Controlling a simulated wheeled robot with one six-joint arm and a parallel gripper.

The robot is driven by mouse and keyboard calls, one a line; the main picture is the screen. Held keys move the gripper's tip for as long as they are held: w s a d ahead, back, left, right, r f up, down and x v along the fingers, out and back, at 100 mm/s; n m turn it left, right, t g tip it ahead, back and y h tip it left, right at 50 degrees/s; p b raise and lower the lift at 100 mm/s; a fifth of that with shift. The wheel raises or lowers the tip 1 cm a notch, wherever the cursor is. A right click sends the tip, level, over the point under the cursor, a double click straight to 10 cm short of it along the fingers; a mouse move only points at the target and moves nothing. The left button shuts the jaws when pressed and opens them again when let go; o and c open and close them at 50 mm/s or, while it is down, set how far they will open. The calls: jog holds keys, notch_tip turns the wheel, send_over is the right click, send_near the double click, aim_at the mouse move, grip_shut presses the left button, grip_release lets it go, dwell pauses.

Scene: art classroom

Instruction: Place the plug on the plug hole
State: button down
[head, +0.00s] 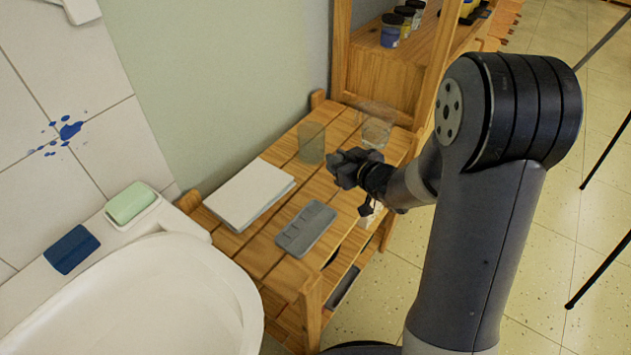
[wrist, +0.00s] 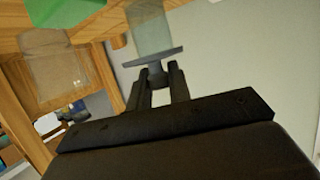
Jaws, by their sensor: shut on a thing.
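My gripper (head: 352,167) is over the wooden table, beside the clear glasses. In the wrist view my gripper (wrist: 158,78) is shut on the plug (wrist: 150,55), a dark grey flat disc with a short stem between the fingertips. The plug is hard to make out in the head view, where the gripper hides it. The white sink basin (head: 150,290) is at the lower left, well apart from the gripper. Its plug hole is not visible in either view.
The slatted table holds a greenish glass (head: 311,143), a clear glass (head: 376,132), white paper (head: 248,192) and a grey tray (head: 306,228). A green soap bar (head: 130,202) and blue sponge (head: 72,249) lie on the sink rim. A shelf (head: 395,62) stands behind.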

aim_at(336, 193)
notch_tip(336, 193, down, 10)
jog(key=b, duration=0.3)
dwell(0.3)
jog(key=shift+f, duration=0.15)
jog(key=c, duration=1.3)
grip_release()
